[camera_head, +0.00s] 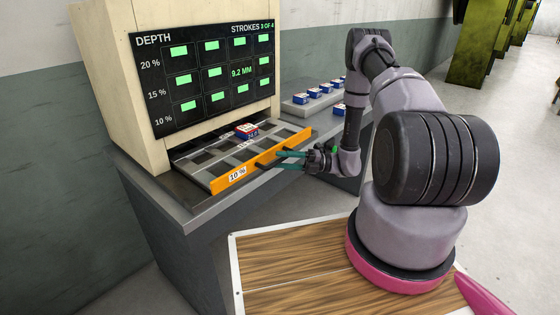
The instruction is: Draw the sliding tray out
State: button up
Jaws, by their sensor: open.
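The sliding tray (222,168) is a grey grid of compartments with an orange front (235,178). It sticks partly out of the cream machine, over the grey bench.
The cream machine (120,85) carries a dark screen (205,77) reading "DEPTH", "STROKES 3 OF 4" and "9.2 MM". Behind my arm, a grey rack (292,108) holds several similar blocks. The grey bench edge (190,222) lies below the tray.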

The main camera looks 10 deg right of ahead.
jog(key=shift+a, duration=0.55)
grip_shut()
dwell(1.1)
